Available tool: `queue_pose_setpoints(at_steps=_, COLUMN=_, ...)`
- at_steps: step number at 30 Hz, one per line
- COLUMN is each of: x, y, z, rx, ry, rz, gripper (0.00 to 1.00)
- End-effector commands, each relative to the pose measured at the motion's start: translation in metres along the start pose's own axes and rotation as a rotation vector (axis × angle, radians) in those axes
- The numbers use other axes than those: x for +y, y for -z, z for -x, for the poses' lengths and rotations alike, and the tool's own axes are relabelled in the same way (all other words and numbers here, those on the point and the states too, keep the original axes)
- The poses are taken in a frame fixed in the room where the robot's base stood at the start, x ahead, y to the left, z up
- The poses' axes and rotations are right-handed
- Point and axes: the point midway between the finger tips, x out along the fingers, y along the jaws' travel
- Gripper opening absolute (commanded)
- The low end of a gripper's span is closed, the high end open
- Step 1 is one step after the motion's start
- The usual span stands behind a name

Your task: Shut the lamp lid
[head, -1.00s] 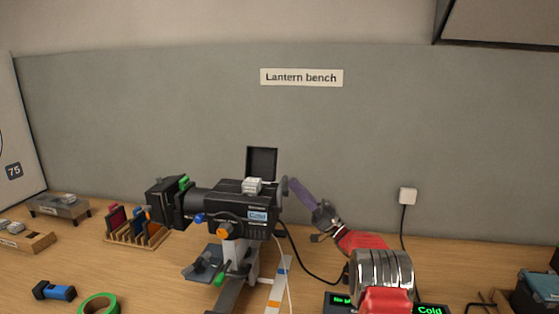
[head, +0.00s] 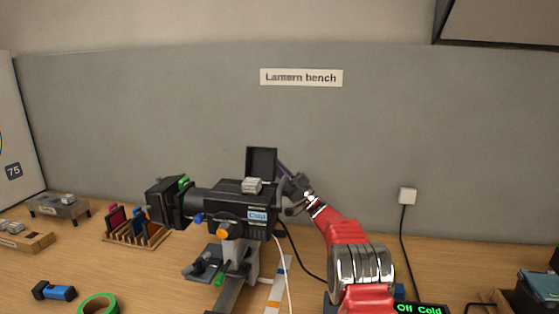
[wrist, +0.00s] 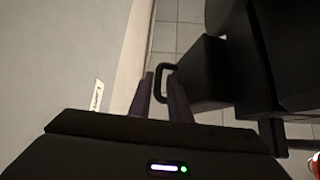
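The lamp (head: 230,198) is a black box with a long snout on a stand, and a small label on its side. Its dark square lid (head: 262,161) stands upright, open, at the top rear. My gripper (head: 282,168) is right beside and behind the lid at its right edge, partly hidden by it. In the wrist view the two purple fingers of my gripper (wrist: 160,97) are apart. A dark panel, seemingly the lid (wrist: 201,72), has a black loop handle (wrist: 164,70) by the fingertips. I cannot tell whether they touch.
A grey partition with a "Lantern bench" sign (head: 301,77) stands close behind the lamp. A filter rack (head: 135,228) and green tape (head: 99,303) are at left. A black cable hangs right of the lamp. A display (head: 420,309) sits at front right.

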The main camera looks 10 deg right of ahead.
Motion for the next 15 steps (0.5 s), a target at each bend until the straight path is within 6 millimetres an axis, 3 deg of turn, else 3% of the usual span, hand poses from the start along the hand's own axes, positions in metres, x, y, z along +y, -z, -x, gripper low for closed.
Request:
queue_pose_setpoints(at_steps=6, x=-0.0002, y=-0.0001, z=-0.0004, rx=0.0, ry=0.0, rz=0.0, gripper=0.17)
queue_pose_setpoints(at_steps=15, x=-0.0006, y=-0.0006, z=-0.0005, rx=0.0, ry=0.002, rz=-0.001, gripper=0.0)
